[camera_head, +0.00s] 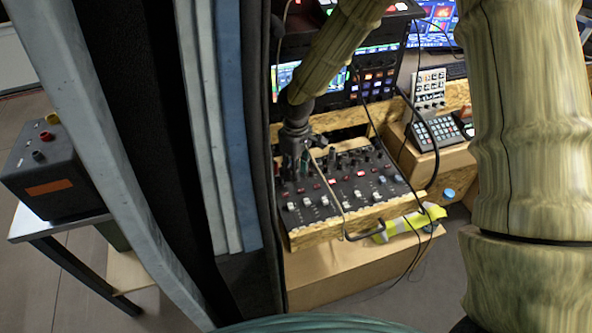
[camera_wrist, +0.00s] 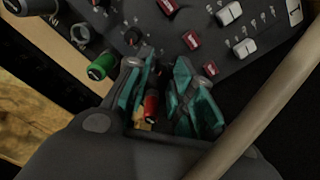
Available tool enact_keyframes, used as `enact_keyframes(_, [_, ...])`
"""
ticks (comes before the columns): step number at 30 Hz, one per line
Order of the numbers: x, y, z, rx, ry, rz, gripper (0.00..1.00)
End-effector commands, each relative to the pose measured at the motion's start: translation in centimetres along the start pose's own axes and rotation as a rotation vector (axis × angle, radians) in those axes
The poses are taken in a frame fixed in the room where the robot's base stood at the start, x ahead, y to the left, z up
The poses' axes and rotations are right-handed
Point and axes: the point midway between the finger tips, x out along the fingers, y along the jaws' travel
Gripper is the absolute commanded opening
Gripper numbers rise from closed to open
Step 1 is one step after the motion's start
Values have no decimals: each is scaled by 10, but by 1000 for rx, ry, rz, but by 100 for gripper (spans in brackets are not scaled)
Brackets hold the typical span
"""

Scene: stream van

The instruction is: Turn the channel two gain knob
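The audio mixer (camera_head: 350,190) is a dark panel with rows of knobs, red buttons and white caps. My gripper (camera_head: 295,155) is low over its left end, pointing down. In the wrist view, the two teal fingers of my gripper (camera_wrist: 165,82) stand apart. A red-capped knob (camera_wrist: 151,103) shows between them, nearer the left finger; contact cannot be told. A green-capped knob (camera_wrist: 102,66) is just left of the fingers, and a dark knob (camera_wrist: 133,36) is beyond them. Which knob is channel two gain cannot be read.
Red buttons (camera_wrist: 191,40) and white caps (camera_wrist: 229,13) lie beyond the fingers. A pale cable (camera_wrist: 270,100) crosses close to my gripper's right side. A yellow cloth (camera_head: 410,222) lies by the mixer's front right. A keypad (camera_head: 436,133) stands to the right. A curtain (camera_head: 229,120) hangs close on the left.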

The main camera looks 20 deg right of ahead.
Motion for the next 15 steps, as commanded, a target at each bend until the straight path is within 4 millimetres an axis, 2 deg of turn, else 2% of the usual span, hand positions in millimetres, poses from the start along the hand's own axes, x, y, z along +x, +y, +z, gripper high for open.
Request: enact_keyframes(15, [-82, 1, 0, 0, 1, 1, 24])
